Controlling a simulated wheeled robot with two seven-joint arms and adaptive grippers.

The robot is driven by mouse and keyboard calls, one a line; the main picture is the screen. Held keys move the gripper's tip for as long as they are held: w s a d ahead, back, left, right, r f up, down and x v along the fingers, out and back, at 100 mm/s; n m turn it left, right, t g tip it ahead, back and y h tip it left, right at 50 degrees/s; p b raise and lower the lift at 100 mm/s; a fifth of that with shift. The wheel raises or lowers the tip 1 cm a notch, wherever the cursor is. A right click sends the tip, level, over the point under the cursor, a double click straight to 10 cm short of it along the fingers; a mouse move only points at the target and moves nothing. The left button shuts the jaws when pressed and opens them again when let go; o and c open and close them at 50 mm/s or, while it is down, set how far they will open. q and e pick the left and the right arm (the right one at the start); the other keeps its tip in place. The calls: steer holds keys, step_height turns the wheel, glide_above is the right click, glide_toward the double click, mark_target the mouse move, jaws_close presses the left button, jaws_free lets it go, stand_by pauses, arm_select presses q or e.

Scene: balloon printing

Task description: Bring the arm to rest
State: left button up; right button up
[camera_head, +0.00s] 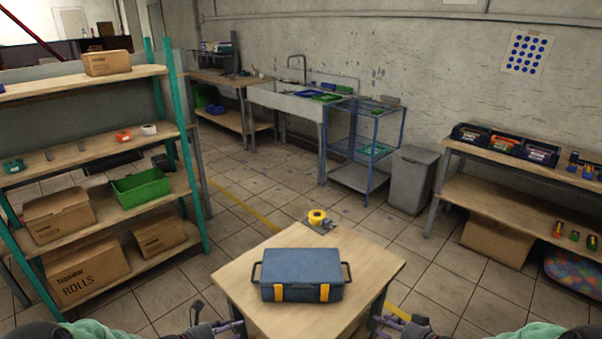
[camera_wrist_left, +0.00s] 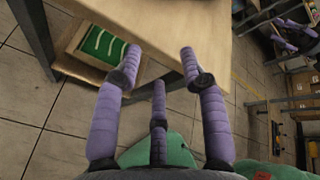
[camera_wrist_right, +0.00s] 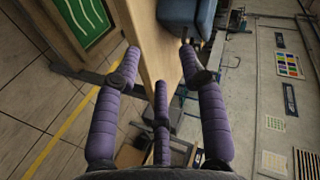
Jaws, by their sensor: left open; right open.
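My left gripper (camera_wrist_left: 158,62) is open and empty in the left wrist view, its purple fingers spread beside the edge of the wooden table. My right gripper (camera_wrist_right: 158,58) is open and empty in the right wrist view, its fingers spread over the table's edge. In the head view the left gripper (camera_head: 222,328) is low at the table's left side, and the right gripper (camera_head: 392,325) is low at its right side. Both stand apart from the blue case (camera_head: 301,273), which lies closed on the wooden table (camera_head: 240,277).
A shelf rack (camera_head: 95,142) with boxes and a green bin (camera_head: 140,186) stands on the left. A workbench (camera_head: 500,203) with bins stands on the right. A grey trash bin (camera_head: 413,180) stands behind. Tiled floor between is free.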

steer(key=s+a+f+g+h+p, duration=0.1)
steer(key=s+a+f+g+h, duration=0.1)
steer(key=s+a+f, duration=0.3)
steer(key=s+a+f+g+h+p, duration=0.1)
steer(key=s+a+f+g, duration=0.2)
steer(key=f, duration=0.5)
arm_select(q)
steer(key=s+d+f+n+g+y, duration=0.1)
steer(key=s+d+f+n+g, duration=0.2)
steer(key=s+n, duration=0.6)
steer(key=s+d+f+n+g+y, duration=0.2)
steer(key=s+d+f+n, duration=0.2)
steer(key=n, duration=1)
steer(key=s+d+f+n+g+y, duration=0.2)
steer(key=s+f+n, duration=0.6)
steer(key=s+n, duration=0.4)
steer(key=shift+s+d+f+g, duration=0.25)
steer(key=shift+s+d+g, duration=0.55)
steer(key=shift+s+d, duration=0.05)
arm_select(e)
steer(key=s+a+f+n+g, duration=0.1)
steer(key=s+a+f+g, duration=0.1)
steer(key=s, duration=0.7)
steer(key=s+a+f+n+g+h, duration=0.1)
steer(key=s+a+f+g, duration=0.1)
steer(key=s, duration=0.6)
steer(key=shift+s+a+f+g, duration=0.4)
steer(key=shift+a+f, duration=0.5)
steer(key=shift+a, duration=0.35)
